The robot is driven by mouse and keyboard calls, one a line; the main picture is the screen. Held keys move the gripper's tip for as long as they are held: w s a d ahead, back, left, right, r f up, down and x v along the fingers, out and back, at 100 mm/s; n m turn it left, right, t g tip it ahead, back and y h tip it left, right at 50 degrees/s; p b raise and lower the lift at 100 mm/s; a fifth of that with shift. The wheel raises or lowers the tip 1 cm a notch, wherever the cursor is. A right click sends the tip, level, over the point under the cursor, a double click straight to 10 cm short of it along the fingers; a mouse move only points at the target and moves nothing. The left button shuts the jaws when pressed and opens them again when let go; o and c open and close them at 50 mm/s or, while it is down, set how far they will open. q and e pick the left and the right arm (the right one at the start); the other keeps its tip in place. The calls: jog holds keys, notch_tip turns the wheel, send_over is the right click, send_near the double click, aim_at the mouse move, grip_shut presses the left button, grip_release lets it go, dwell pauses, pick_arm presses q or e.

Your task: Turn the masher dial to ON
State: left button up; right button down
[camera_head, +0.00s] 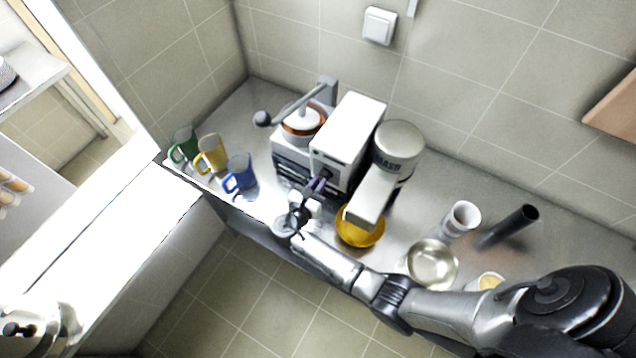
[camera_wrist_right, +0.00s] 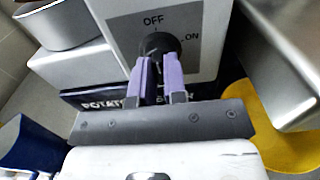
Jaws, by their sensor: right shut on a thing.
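In the head view, my right gripper (camera_head: 320,185) reaches the front of the white box (camera_head: 355,115), and the dial is mostly hidden there. The grey cylindrical masher (camera_head: 400,140) stands right of the box. My left gripper is not clearly seen.
A yellow bowl (camera_head: 360,236) sits below the masher's spout. Green (camera_head: 184,143), yellow (camera_head: 211,153) and blue mugs (camera_head: 239,172) stand to the left. A metal bowl (camera_head: 432,264), white cup (camera_head: 463,217) and dark cylinder (camera_head: 512,226) stand to the right.

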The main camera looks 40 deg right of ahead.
jog(key=shift+f+m, duration=0.1)
jog(key=shift+m, duration=0.2)
jog(key=m+b, duration=0.4)
jog(key=m, duration=0.2)
jog(key=m+b, duration=0.4)
jog(key=m, duration=0.3)
jog(key=shift+s+f+b, duration=0.1)
jog(key=shift+s+b, duration=0.1)
jog(key=shift+b, duration=0.2)
jog(key=shift+m, duration=0.3)
jog(key=c, duration=1.2)
grip_release()
jog(key=shift+o, duration=0.2)
jog(key=b+v, duration=0.1)
jog(key=v, duration=0.6)
jog(key=shift+a, duration=0.2)
